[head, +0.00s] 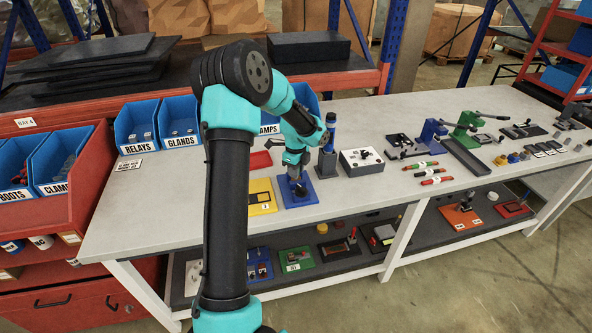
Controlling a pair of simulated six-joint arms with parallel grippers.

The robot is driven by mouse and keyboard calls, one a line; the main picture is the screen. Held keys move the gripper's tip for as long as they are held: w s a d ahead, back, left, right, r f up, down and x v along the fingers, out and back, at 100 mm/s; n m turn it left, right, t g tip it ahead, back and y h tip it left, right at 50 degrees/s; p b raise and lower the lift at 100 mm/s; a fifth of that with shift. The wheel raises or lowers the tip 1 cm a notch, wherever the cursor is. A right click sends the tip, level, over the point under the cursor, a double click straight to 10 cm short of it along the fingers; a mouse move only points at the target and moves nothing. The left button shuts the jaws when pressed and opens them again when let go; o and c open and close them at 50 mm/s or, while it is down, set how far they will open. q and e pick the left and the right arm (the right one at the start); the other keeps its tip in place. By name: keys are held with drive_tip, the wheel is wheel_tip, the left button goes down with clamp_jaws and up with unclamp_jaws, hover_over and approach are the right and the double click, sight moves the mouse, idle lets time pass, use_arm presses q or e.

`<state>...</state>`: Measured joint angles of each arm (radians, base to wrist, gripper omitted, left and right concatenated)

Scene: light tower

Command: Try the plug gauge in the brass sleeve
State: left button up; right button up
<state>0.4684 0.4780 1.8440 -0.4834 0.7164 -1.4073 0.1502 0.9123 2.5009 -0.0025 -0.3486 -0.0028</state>
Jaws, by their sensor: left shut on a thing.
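My left gripper (298,189) points down over a blue plate (311,198) near the front edge of the bench. It is shut on a small dark part, mostly hidden by the fingers; I cannot tell what it is. Several double-ended red and green gauges (432,171) lie side by side on the bench, to the right of the gripper and apart from it. Small brass-coloured round pieces (513,158) stand farther right; I cannot tell which is the brass sleeve. My right gripper is not in view.
A yellow plate (262,203) lies left of the blue one. A grey box (361,162) and a dark stand with a blue top (329,131) are close on the right. Blue and green clamps (466,128) stand farther back.

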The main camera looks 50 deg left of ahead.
use_arm(q)
drive_tip(key=shift+r, duration=2.5)
